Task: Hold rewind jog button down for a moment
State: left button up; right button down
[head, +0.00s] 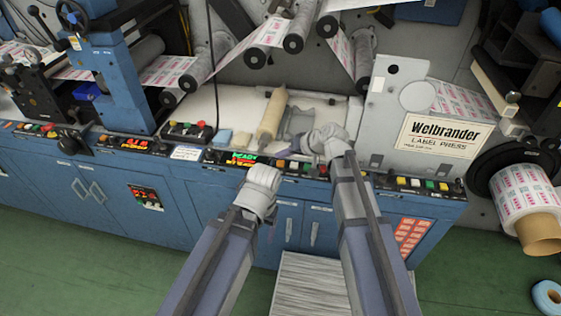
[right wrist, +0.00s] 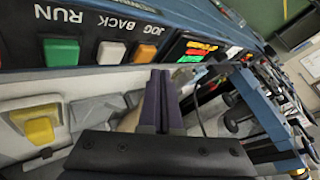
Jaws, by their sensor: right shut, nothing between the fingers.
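The orange jog button (right wrist: 145,53) sits under the label JOG on the dark button panel, upside down in the right wrist view. A white BACK button (right wrist: 111,53) and a green RUN button (right wrist: 60,52) are beside it. My right gripper (right wrist: 160,75) is shut and empty, its dark fingertips close to the jog button; I cannot tell whether they touch. In the head view my right gripper (head: 318,140) is over the console, its fingertips hard to make out. My left gripper (head: 262,178) is in front of the console; its fingers are unclear.
A lit READY display (head: 243,157) is beside the buttons. A tan roller (head: 271,115) and a blue block (head: 223,137) lie on the white worktop. The Welbrander label press (head: 400,135) stands at the right. The green floor is clear at the left.

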aim_at(283, 165)
jog(key=shift+r+p, duration=2.1)
jog(key=shift+r, duration=0.25)
jog(key=shift+f, duration=0.1)
jog(key=shift+s, duration=0.1)
jog(key=s+d+f+g+h, duration=0.1)
jog(key=s+f+g+h, duration=0.1)
jog(key=s, duration=0.6)
jog(key=s+d+f+n+g+h, duration=0.1)
jog(key=s+h, duration=0.3)
jog(key=s, duration=0.4)
jog(key=s+d+f+n+g+h, duration=0.1)
jog(key=s+d+f+g+h, duration=0.1)
jog(key=s, duration=0.6)
jog(key=shift+d+f+g+h, duration=0.4)
jog(key=shift+d+f, duration=0.25)
jog(key=shift+f, duration=0.1)
